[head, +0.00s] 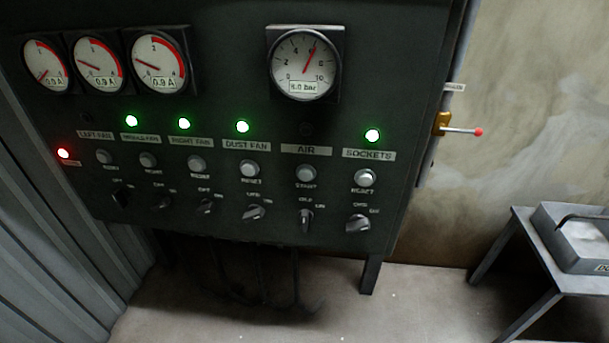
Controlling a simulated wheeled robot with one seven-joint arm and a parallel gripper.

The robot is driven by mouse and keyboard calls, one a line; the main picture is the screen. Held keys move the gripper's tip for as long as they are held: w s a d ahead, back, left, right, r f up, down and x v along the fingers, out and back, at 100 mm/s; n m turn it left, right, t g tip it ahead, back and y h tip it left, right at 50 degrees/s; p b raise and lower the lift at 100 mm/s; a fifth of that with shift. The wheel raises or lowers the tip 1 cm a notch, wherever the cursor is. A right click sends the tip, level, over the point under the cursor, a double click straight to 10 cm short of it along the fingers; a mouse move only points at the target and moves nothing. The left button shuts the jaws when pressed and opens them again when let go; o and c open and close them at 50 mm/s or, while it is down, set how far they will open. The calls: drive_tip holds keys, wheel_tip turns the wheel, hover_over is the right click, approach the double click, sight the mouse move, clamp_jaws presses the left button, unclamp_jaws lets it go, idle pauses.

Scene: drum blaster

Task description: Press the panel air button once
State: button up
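The dark control panel (330,120) fills the upper left and middle of the head view. Under its AIR label (306,150) sits a round grey button (306,173) marked START. A rotary knob (306,219) is below that button. The lamp above the AIR label (306,129) is dark. The round pressure gauge (304,64) above it reads in bar, about 6, with its red needle pointing up and slightly right. My gripper is not in view, and nothing covers the air button.
The SOCKETS (365,178) and DUST FAN (250,169) buttons flank the air button closely. A yellow valve with a red-tipped lever (460,130) juts out right of the panel. A metal table (535,265) stands at lower right. Floor (420,310) between is clear.

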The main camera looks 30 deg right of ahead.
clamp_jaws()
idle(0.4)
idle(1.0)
